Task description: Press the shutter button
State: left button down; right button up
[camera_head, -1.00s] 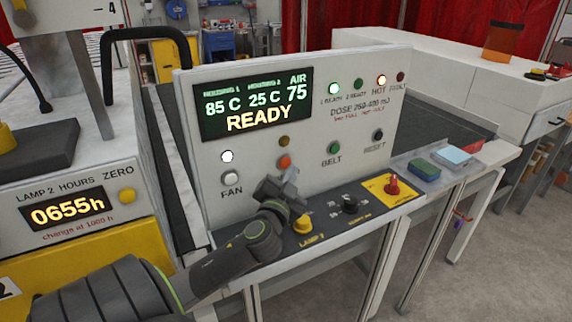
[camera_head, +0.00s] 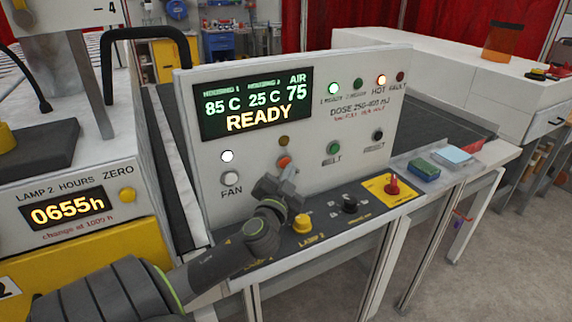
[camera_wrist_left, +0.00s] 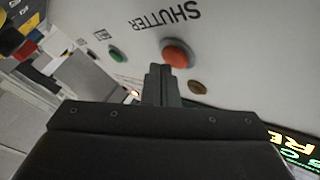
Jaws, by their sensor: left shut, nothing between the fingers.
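The shutter button (camera_head: 284,161) is a round orange-red button on the upright grey panel. In the left wrist view the button (camera_wrist_left: 177,53) shows large beside the upside-down word SHUTTER (camera_wrist_left: 163,19). My left gripper (camera_head: 290,172) is shut and empty, just below and in front of the button in the head view, covering its label. In the wrist view its closed fingertips (camera_wrist_left: 160,70) are close to the button's lower left edge; I cannot tell whether they touch. My right gripper is not in view.
A dark indicator (camera_wrist_left: 197,87) sits beside the button. The white FAN button (camera_head: 228,178) and green BELT button (camera_head: 334,148) are on the same panel. A yellow knob (camera_head: 302,224), black knob (camera_head: 350,204) and red knob (camera_head: 392,186) stand on the ledge below.

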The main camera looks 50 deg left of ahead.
pick_arm(q)
jog(key=shift+w+a+r, duration=0.1)
jog(key=shift+a+r, duration=0.4)
jog(key=shift+r, duration=0.05)
dwell(0.8)
jog(key=shift+r+p, duration=0.1)
jog(key=shift+p, duration=0.25)
jog(key=shift+d+r+p, duration=0.3)
jog(key=shift+d+p, duration=0.1)
jog(key=shift+d, duration=0.2)
jog(key=shift+s+d+f, duration=0.15)
jog(key=shift+s+d, duration=0.1)
jog(key=shift+d, duration=0.55)
jog(key=shift+s+d+f, duration=0.1)
jog(key=shift+s+d, duration=0.2)
jog(key=shift+d, duration=0.45)
jog(key=shift+s+d+f, duration=0.15)
jog(key=shift+s+d, duration=0.1)
jog(key=shift+d, duration=0.55)
